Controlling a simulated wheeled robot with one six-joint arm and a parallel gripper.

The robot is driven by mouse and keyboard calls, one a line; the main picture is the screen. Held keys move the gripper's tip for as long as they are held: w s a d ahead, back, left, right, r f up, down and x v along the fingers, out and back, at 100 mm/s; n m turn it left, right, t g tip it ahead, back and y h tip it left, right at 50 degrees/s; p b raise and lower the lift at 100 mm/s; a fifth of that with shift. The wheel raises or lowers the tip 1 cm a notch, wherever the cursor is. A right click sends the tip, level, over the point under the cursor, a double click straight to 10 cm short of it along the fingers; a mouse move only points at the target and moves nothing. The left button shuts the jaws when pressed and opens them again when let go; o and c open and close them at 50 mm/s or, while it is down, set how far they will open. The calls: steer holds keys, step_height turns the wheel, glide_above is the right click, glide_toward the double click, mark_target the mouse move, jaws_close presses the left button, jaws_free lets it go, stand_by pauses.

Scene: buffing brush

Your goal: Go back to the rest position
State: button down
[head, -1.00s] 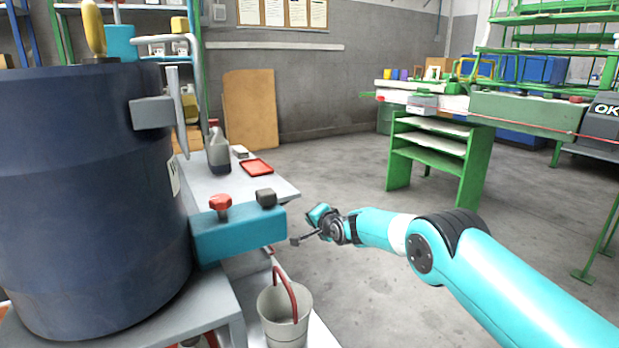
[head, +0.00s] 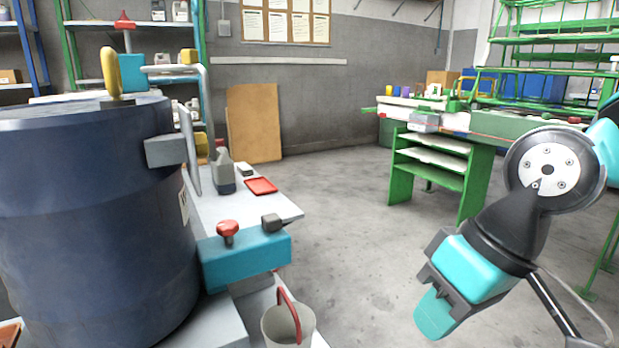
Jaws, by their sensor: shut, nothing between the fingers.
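My gripper (head: 434,318) is in the lower right of the head view, with teal and dark grey parts, pointing down and to the left. Its fingers look shut, and nothing shows between them. My arm is folded up close at the right edge of the view. The gripper hangs in front of open floor, apart from the machine and the bench. The fingertips are partly hidden by the gripper's own body.
A large navy drum machine (head: 90,220) fills the left. Beside it are a teal control box (head: 245,262), a bucket (head: 278,328) with a red handle, and a bench (head: 275,207) bearing a grey bottle (head: 224,175) and red tray (head: 261,186). Floor (head: 345,230) is clear mid-view.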

steer(key=s+d+n+p, duration=0.1)
steer(key=s+d, duration=0.1)
steer(key=s, duration=0.5)
step_height(320, 180, up, 37)
steer(key=w+p, duration=0.1)
steer(key=p, duration=3.6)
steer(key=shift+a+r+g, duration=0.2)
steer(key=shift+a+g, duration=0.1)
steer(key=shift+g, duration=0.1)
